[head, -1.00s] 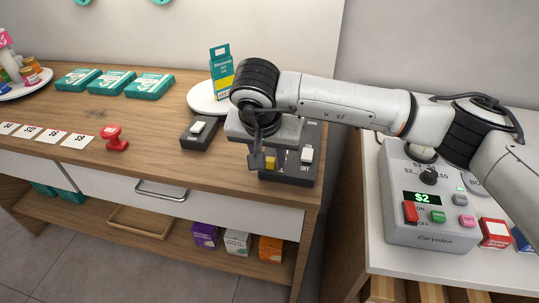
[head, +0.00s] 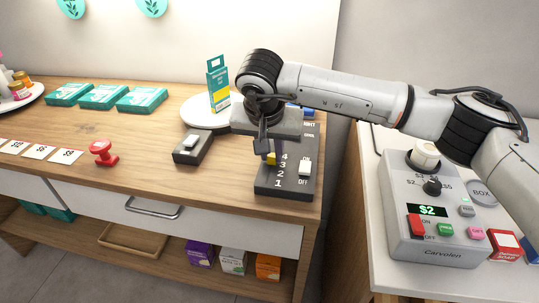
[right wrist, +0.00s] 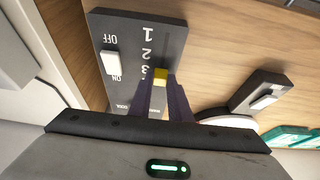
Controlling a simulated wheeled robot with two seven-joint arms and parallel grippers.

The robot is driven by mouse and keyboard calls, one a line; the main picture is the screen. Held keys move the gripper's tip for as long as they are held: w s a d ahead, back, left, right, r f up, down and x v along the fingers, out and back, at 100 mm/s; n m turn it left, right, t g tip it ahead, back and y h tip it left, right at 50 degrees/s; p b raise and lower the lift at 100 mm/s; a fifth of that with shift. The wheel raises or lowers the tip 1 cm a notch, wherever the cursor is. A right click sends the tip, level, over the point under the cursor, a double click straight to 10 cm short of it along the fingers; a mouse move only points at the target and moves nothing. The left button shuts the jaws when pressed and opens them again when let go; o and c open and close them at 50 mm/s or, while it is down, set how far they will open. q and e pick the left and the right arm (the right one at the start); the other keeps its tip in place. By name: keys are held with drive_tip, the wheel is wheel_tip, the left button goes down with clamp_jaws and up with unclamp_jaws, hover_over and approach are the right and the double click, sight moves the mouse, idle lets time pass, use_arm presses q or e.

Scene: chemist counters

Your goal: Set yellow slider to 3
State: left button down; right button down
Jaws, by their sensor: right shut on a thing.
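The yellow slider (head: 271,158) sits in a dark control panel (head: 288,192) at the counter's right end, beside numbers 1 to 4. My right gripper (head: 264,146) reaches over the panel and is shut on the yellow slider. In the right wrist view the slider (right wrist: 161,74) shows between the fingertips, level with the 3. In the head view its raised knob looks between the 3 and the 4. The upper panel is hidden behind my gripper. My left gripper is not in view.
A white ON/OFF switch (head: 305,168) is on the same panel. A small dark box with a white switch (head: 190,147) stands to the left. A teal box (head: 218,85) stands on a round white stand behind. A grey payment machine (head: 440,235) is on the right counter.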

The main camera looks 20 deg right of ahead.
drive_tip(key=c, duration=1.7)
unclamp_jaws()
drive_tip(key=shift+o, duration=0.3)
drive_tip(key=shift+r, duration=0.15)
drive_tip(key=v, duration=1)
drive_tip(key=shift+b, duration=0.4)
drive_tip(key=shift+s, duration=0.1)
